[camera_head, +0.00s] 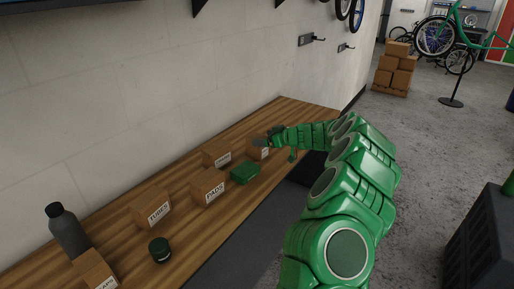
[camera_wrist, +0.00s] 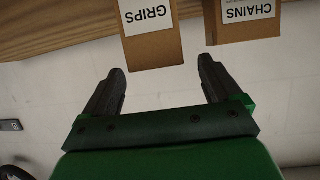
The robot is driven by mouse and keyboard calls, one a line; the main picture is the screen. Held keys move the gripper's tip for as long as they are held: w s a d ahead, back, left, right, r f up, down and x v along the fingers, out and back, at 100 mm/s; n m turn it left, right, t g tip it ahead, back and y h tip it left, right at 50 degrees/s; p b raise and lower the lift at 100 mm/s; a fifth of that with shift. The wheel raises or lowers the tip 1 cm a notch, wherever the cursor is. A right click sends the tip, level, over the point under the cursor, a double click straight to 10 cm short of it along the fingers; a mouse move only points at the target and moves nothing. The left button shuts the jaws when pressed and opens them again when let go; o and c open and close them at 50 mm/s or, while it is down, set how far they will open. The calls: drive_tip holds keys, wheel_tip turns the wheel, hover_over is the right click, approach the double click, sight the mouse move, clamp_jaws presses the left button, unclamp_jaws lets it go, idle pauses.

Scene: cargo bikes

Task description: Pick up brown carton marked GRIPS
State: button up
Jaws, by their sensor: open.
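The brown carton marked GRIPS (camera_wrist: 155,52) shows upside down at the top of the wrist view, just beyond my fingertips and roughly in line with the gap between them. In the head view, the carton at the far end of the row (camera_head: 264,154) appears to be this one, partly hidden by my gripper; its label is too small to read there. My gripper (camera_wrist: 162,70) is open and empty, its two dark fingers apart. In the head view my gripper (camera_head: 264,142) is just above and beside that carton.
A carton marked CHAINS (camera_wrist: 245,32) stands close beside GRIPS. The wooden bench (camera_head: 205,235) also holds a green box (camera_head: 245,172), PADS carton (camera_head: 208,186), TUBES carton (camera_head: 152,207), a dark bottle (camera_head: 68,232) and a round dark-green jar (camera_head: 160,250). A wall is behind.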

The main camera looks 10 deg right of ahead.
drive_tip(key=shift+f+x, duration=0.15)
drive_tip(key=shift+x, duration=0.85)
drive_tip(key=shift+f+x, duration=0.15)
drive_tip(key=shift+x, duration=0.9)
drive_tip(key=shift+w+a+f, duration=0.2)
drive_tip(key=shift+w+a, duration=0.05)
drive_tip(key=shift+w, duration=0.2)
drive_tip(key=c, duration=1.2)
